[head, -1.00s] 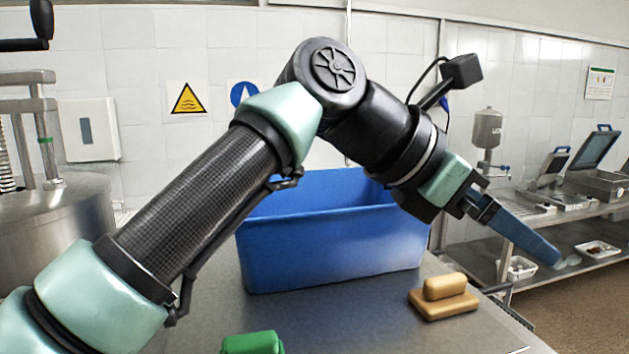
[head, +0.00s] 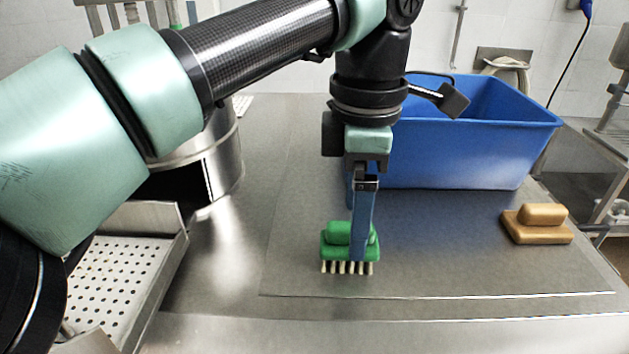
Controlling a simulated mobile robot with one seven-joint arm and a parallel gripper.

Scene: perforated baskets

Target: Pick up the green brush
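The green brush (head: 335,248) is on the grey metal table, with its rounded handle up and pale bristles down. My gripper (head: 361,248) points straight down at the brush's right half. One blue finger crosses in front of the green body and hides part of it. The other finger is mostly hidden behind, so I cannot tell whether the fingers touch or pinch the brush. The bristles appear at table level; I see no clear gap under them.
A large blue bin (head: 455,150) stands behind and right of my gripper. A tan brush-like block (head: 537,224) lies at the right. A perforated tray (head: 108,275) is at the lower left, near a steel drum. The table's front middle is clear.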

